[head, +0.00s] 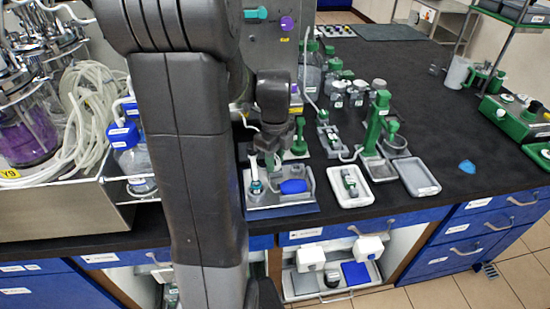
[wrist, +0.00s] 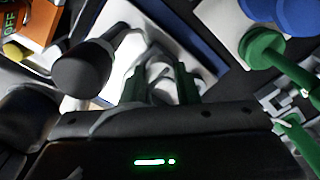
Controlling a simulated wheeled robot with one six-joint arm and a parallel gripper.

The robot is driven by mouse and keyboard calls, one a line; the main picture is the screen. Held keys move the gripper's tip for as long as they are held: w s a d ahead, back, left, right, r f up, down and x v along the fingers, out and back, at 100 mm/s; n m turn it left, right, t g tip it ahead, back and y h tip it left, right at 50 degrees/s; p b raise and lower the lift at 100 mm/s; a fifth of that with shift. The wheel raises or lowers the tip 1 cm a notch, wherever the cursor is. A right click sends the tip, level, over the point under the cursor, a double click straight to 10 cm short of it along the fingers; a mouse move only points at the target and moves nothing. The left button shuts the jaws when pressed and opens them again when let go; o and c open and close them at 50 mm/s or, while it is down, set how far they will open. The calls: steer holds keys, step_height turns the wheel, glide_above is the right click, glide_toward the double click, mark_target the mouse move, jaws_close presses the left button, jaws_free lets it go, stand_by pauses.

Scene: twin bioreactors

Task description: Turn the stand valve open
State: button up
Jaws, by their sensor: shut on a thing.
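My gripper (head: 268,156) is low over a grey tray (head: 262,207), in front of the tall grey panel. In the wrist view its two green fingers (wrist: 161,82) are closed around a small grey-white part, which I take to be the stand valve (wrist: 160,69). Only a little of that part shows between the fingers, so its turn angle cannot be told. In the head view my wrist and arm hide it.
A teal-capped tube (head: 255,181) and a blue bulb (head: 292,187) are on the tray. A white tray (head: 350,186) and a green stand (head: 376,124) are to the right. Bottles (head: 130,160) stand at left.

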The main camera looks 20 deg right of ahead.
steer(key=n, duration=0.3)
steer(key=shift+n+p, duration=0.3)
steer(key=shift+p, duration=0.1)
steer(key=n, duration=0.4)
steer(key=shift+n+p, duration=0.3)
steer(key=n, duration=0.4)
steer(key=shift+n+p, duration=0.35)
steer(key=shift+n, duration=1.65)
steer(key=o, duration=1)
